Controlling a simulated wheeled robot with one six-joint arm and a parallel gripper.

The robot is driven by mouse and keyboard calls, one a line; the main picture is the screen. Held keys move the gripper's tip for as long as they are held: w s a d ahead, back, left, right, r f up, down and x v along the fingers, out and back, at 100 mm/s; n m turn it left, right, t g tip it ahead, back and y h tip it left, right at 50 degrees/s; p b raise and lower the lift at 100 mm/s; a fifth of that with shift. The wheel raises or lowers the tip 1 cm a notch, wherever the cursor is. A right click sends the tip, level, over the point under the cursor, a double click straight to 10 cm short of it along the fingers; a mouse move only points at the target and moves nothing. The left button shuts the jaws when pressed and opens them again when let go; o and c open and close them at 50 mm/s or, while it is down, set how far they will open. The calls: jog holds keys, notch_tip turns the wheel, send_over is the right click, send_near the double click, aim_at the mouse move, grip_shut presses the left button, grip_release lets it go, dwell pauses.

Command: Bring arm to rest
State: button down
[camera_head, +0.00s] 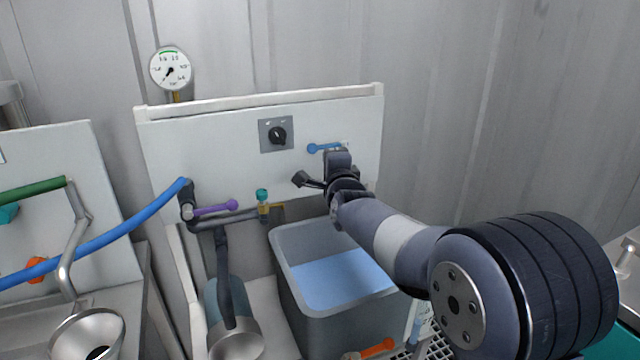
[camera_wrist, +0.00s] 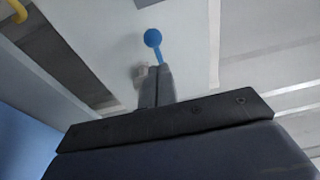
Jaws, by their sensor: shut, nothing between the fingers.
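My gripper (camera_wrist: 157,72) is shut and empty in the wrist view, its two fingers together. They point toward a blue lever (camera_wrist: 153,40) on the white panel; whether they touch it I cannot tell. In the head view, my arm reaches in from the lower right, and the blue lever (camera_head: 324,147) shows just above the wrist end. The fingertips are mostly hidden behind the wrist there.
A grey tank (camera_head: 345,312) with blue liquid stands below my arm. The white panel (camera_head: 220,140) carries a black knob (camera_head: 277,135). A gauge (camera_head: 170,70), a purple lever (camera_head: 215,209) and a blue hose (camera_head: 130,232) are to the left.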

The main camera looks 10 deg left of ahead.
jog(key=s+a, duration=0.2)
jog(key=s, duration=0.6)
jog(key=shift+a+f+p, duration=0.15)
jog(key=shift+a+p, duration=0.1)
jog(key=shift+p, duration=0.2)
jog(key=shift+w, duration=0.1)
